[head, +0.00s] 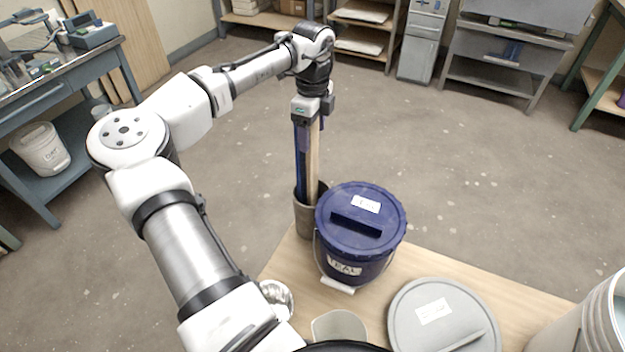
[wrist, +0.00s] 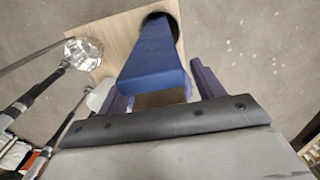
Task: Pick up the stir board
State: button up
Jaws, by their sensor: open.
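The stir board (head: 314,160) stands upright in a grey-brown pot (head: 305,218) at the back corner of the wooden table. It shows a blue strip and a pale wood strip side by side. My gripper (head: 313,112) is over its top end, pointing down. In the wrist view the board's blue face (wrist: 153,55) runs away into the dark pot mouth, and its tan end lies between the two spread fingers of my gripper (wrist: 162,88). The fingers look apart from the board, though contact on the far side is hard to tell. The board's lower end is hidden in the pot.
A lidded dark blue bucket (head: 372,262) stands close right of the pot. A grey lid (head: 415,300), a shiny bowl (head: 277,298) and a pale cup (head: 338,328) are nearer me. A white bucket (head: 600,320) stands at right. Open floor lies beyond the table.

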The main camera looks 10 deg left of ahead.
jog(key=shift+f, duration=0.2)
jog(key=c, duration=1.3)
jog(key=shift+o, duration=0.2)
jog(key=shift+r, duration=0.15)
